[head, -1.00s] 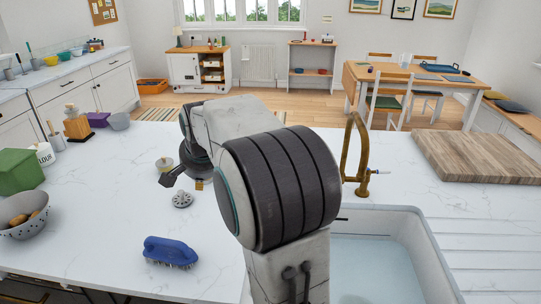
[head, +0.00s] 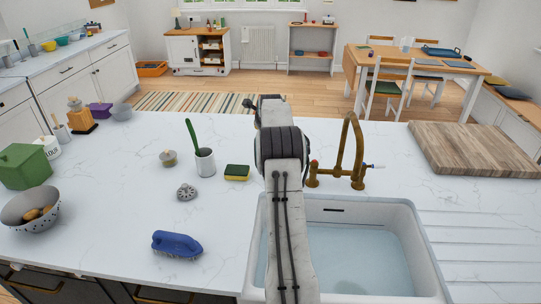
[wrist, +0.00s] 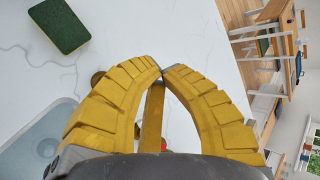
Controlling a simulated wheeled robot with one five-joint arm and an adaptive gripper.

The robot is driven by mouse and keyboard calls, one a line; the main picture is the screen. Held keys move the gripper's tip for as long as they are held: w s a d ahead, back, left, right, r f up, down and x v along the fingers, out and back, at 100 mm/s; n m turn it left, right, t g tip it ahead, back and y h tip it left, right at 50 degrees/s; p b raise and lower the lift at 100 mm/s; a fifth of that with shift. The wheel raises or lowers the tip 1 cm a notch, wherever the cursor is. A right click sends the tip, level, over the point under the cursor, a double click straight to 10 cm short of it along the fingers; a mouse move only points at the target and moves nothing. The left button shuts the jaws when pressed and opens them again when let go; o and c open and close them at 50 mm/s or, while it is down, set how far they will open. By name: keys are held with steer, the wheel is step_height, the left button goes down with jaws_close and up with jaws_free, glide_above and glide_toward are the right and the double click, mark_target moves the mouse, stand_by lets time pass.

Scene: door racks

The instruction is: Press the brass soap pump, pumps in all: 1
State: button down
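My gripper (wrist: 163,70) fills the middle of the wrist view, its two yellow fingers curved together with the tips meeting and nothing visible between the tips. A small brass piece (wrist: 97,78) peeks out beside the left finger, near the sink corner. It may be the soap pump, but too little shows to be sure. In the head view I cannot make out the pump; my arm covers the counter behind the sink's left end. The gripper is hidden there too. The brass tap (head: 357,150) stands behind the sink, right of my arm.
The sink (head: 405,225) holds water. A wooden board (head: 475,150) lies right.

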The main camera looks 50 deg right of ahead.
steer(key=shift+f, duration=0.15)
stand_by(0.3)
steer(key=shift+f+b, duration=2.2)
steer(key=shift+f, duration=1.3)
steer(key=shift+f+b, duration=0.8)
steer(key=shift+b, duration=0.1)
steer(key=c, duration=1.9)
jaws_free()
jaws_close()
steer(key=shift+f+b, duration=0.4)
steer(key=shift+s+f+b, duration=0.1)
steer(key=shift+f+b, duration=0.7)
steer(key=shift+f, duration=0.4)
